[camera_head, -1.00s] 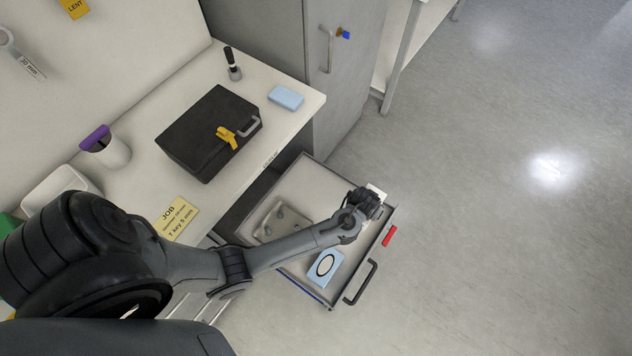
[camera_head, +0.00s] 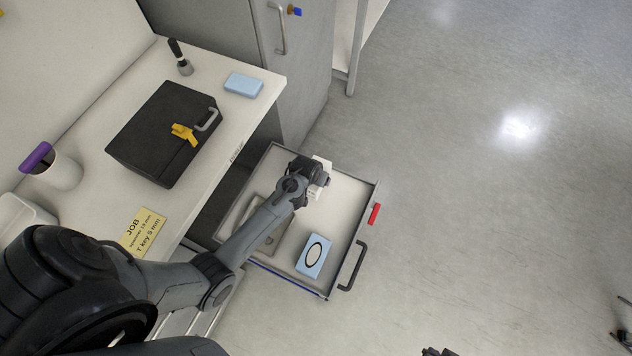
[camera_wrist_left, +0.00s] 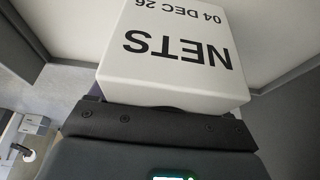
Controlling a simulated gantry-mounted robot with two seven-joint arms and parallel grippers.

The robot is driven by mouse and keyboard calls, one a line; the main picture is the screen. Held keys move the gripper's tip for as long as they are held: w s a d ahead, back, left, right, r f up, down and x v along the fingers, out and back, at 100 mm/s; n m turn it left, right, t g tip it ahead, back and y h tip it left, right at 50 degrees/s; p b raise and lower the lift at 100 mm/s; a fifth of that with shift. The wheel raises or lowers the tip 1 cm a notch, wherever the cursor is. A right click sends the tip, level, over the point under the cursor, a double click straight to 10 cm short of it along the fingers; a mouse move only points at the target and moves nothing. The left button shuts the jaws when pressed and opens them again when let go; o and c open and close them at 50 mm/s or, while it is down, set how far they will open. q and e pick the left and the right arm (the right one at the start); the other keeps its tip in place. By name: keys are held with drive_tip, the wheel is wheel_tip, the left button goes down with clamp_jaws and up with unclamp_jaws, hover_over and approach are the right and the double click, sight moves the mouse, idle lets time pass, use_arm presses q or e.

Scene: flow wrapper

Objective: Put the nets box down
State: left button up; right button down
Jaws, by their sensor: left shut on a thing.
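The nets box is a white box marked NETS and 04 DEC 26. It fills the upper middle of the left wrist view (camera_wrist_left: 170,62). In the head view only a small white part of the box (camera_head: 324,166) shows past my gripper. My left gripper (camera_head: 312,178) is shut on the box, over the far part of the open drawer (camera_head: 345,205). I cannot tell whether the box touches the drawer floor. My right gripper is not clearly seen.
A light blue box with an oval (camera_head: 313,255) lies in the near part of the drawer. A metal tray (camera_head: 270,242) is partly hidden under my left arm. A black case (camera_head: 163,130) with a yellow tag (camera_head: 185,134) stands on the worktop. The drawer has a black handle (camera_head: 353,267).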

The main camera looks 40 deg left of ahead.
use_arm(q)
wheel_tip(320, 180, down, 4)
drive_tip(key=shift+r+b, duration=0.1)
drive_tip(key=shift+b, duration=0.85)
drive_tip(key=o, duration=1.1)
drive_tip(key=shift+c, duration=0.2)
